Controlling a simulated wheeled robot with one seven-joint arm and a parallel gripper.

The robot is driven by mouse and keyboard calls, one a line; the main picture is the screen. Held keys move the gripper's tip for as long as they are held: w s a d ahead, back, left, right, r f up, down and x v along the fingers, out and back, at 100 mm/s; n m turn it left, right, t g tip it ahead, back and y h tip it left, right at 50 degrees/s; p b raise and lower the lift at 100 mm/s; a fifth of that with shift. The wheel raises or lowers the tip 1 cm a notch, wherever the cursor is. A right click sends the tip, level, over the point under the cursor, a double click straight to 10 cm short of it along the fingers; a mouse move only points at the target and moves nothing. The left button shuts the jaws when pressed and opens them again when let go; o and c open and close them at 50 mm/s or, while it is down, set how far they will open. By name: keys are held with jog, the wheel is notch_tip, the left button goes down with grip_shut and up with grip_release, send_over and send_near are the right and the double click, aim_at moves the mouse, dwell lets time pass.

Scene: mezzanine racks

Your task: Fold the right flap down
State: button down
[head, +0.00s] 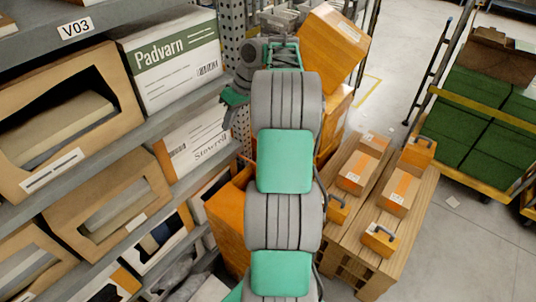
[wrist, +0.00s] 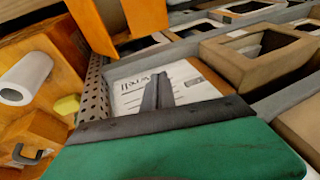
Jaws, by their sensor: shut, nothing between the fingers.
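My gripper (wrist: 156,92) is shut and empty in the wrist view, its two dark fingers together in front of a white carton (wrist: 190,88) with printed lettering. In the head view my gripper (head: 232,98) is at the shelf's edge, partly hidden by my arm. No flap can be made out for certain. An orange box (wrist: 120,18) with upright panels shows at the top of the wrist view, apart from the fingers. In the head view an orange box (head: 229,212) stands low beside the shelf, partly behind my arm.
Shelves with open-fronted cartons (head: 70,112) and a Padvarn box (head: 172,60) fill the left. A tilted orange box (head: 324,48) stands behind my arm. A pallet (head: 372,245) with several small boxes and a cart (head: 490,120) stand right. Floor is free at lower right.

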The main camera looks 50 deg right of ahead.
jog(key=s+d+f+p, duration=0.1)
jog(key=s+d+f, duration=0.3)
jog(key=s+d, duration=0.3)
jog(key=s+d+f+p, duration=0.1)
jog(key=s+d+f, duration=0.25)
jog(key=d, duration=0.55)
jog(key=shift+n+y, duration=0.3)
jog(key=shift+y, duration=0.1)
jog(key=b+x, duration=0.4)
jog(key=s+a+b+x, duration=0.1)
jog(key=b+x, duration=0.3)
jog(key=b, duration=0.1)
jog(key=a+b+x, duration=0.1)
jog(key=b+x, duration=0.3)
jog(key=b, duration=0.1)
jog(key=shift+s+a, duration=0.1)
jog(key=shift+s, duration=0.1)
jog(key=shift+a+f, duration=0.15)
jog(key=shift+a, duration=0.1)
jog(key=shift+f+b, duration=0.15)
jog(key=shift+b, duration=0.3)
